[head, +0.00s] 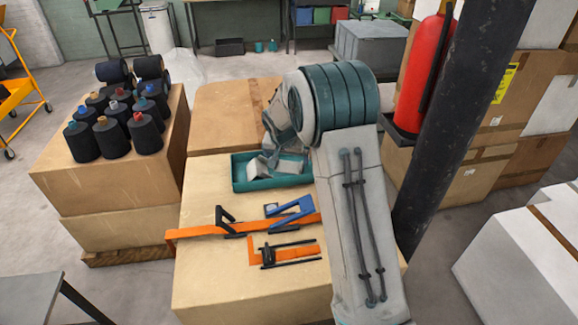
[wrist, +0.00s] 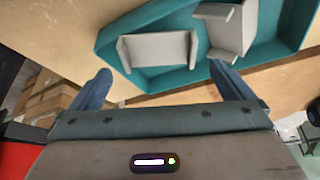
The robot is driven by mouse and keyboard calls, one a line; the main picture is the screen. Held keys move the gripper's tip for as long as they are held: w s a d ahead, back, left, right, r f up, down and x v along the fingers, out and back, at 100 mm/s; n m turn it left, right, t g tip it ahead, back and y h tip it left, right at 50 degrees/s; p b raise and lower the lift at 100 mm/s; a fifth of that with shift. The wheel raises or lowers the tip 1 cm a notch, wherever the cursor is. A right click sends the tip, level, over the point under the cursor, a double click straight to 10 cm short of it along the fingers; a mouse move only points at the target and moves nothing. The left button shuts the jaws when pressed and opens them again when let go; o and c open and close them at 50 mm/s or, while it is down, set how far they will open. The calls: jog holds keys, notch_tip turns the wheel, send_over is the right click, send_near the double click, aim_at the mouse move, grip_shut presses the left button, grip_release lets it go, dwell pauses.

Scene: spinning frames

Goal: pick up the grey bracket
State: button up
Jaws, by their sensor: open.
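A teal tray (head: 240,184) lies on the cardboard boxes, partly hidden by my arm. Two grey brackets lie in it. In the wrist view, one grey bracket (wrist: 158,51) with upturned ends lies in the left part of the tray (wrist: 125,85), and another grey bracket (wrist: 228,30) lies tilted to its right. My gripper (wrist: 160,68) is open, its two blue fingers apart, with nothing between them. The first bracket appears ahead of the gap between the fingertips; the right fingertip appears near the second. In the head view my gripper is over the tray, partly hidden behind my arm.
Orange bars with black and blue brackets (head: 292,211) lie on the box in front of the tray. Dark thread spools (head: 112,137) stand on a box at left. A dark post (head: 450,120) and a red extinguisher (head: 423,75) stand close right of my arm.

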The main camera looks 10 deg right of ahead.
aim_at(289, 165)
jog(key=shift+p+x, duration=0.75)
jog(key=shift+x, duration=2.85)
jog(key=shift+s, duration=0.1)
jog(key=shift+c, duration=0.3)
jog(key=c, duration=1)
jog(key=shift+o, duration=0.2)
jog(key=shift+r, duration=0.15)
